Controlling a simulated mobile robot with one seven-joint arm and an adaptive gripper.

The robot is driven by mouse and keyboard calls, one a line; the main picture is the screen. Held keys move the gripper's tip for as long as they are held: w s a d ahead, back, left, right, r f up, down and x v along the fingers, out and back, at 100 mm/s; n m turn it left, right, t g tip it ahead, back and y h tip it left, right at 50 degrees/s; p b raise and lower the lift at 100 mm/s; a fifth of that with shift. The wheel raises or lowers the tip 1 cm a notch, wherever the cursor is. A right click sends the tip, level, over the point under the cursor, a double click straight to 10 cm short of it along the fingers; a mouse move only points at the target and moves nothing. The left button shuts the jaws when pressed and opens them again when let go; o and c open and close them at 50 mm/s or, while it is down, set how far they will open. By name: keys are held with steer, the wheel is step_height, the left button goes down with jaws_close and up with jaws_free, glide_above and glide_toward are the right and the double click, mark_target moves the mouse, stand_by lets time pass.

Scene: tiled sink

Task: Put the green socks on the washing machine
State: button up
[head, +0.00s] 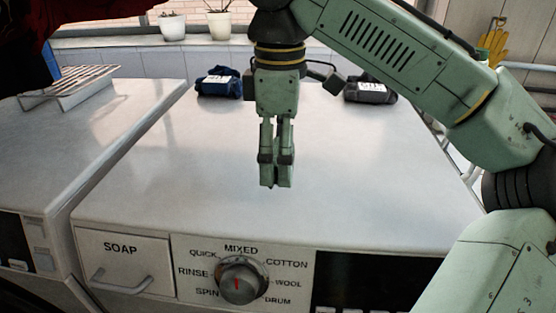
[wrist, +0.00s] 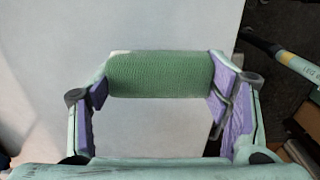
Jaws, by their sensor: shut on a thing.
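The green socks (wrist: 160,75) are a rolled green knit bundle between the purple pads of my gripper in the wrist view. My gripper (head: 276,178) is shut on them, with a pad at each end of the roll. In the head view the gripper points down over the white top of the washing machine (head: 170,170), and the socks are hidden by the fingers. I cannot tell how large the gap to the top is. The machine's top also shows behind the socks in the wrist view (wrist: 60,90).
A dark blue bundle (head: 219,84) and a dark grey bundle (head: 370,91), both with white labels, lie at the back of the top. A second white appliance (head: 95,110) with a wire rack (head: 68,87) stands at left. The front and middle of the top are clear.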

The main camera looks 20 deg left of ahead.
steer(key=shift+w+a, duration=0.3)
steer(key=shift+w, duration=0.2)
steer(key=shift+w+a+f, duration=0.1)
steer(key=shift+f, duration=0.85)
steer(key=shift+w+a+f, duration=0.1)
steer(key=shift+f, duration=0.8)
steer(key=shift+f, duration=0.1)
steer(key=shift+d+f, duration=0.1)
steer(key=shift+f, duration=0.05)
steer(key=o, duration=1.1)
steer(key=shift+r, duration=0.2)
step_height(320, 180, up, 12)
steer(key=shift+r+p, duration=0.1)
steer(key=shift+p, duration=0.9)
